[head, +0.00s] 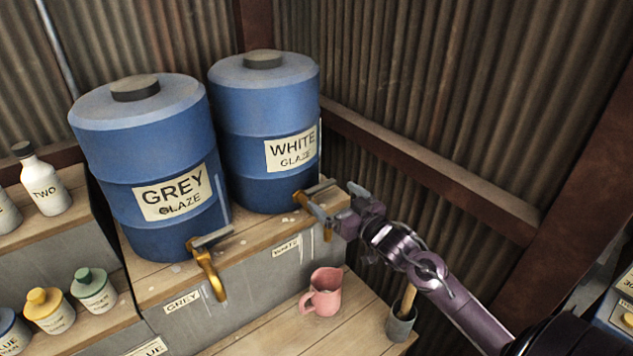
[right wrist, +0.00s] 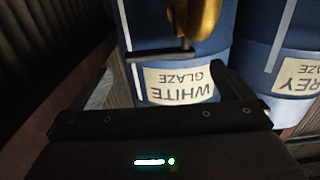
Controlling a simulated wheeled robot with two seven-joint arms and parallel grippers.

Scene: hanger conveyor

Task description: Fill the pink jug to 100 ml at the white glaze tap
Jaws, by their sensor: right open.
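The pink jug (head: 325,293) stands upright on the lower wooden ledge, below the white glaze tap; its fill level cannot be read. The white glaze barrel (head: 262,165) is blue with a white label. Its brass tap (head: 301,200) has a grey bar handle (head: 321,186) and is partly hidden by my right gripper (head: 332,197). In the right wrist view the picture is upside down, with the brass tap (right wrist: 203,18) and its dark handle bar (right wrist: 158,56) ahead of the open fingers. My right gripper is open and empty at the handle; contact cannot be told. My left gripper is out of view.
The grey glaze barrel (head: 150,170) with its brass tap (head: 208,270) stands to the left. A grey cup (head: 401,326) with a wooden handle in it stands right of the jug, under my right arm. Bottles and small jars line the left shelves. A corrugated wall closes the back and right.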

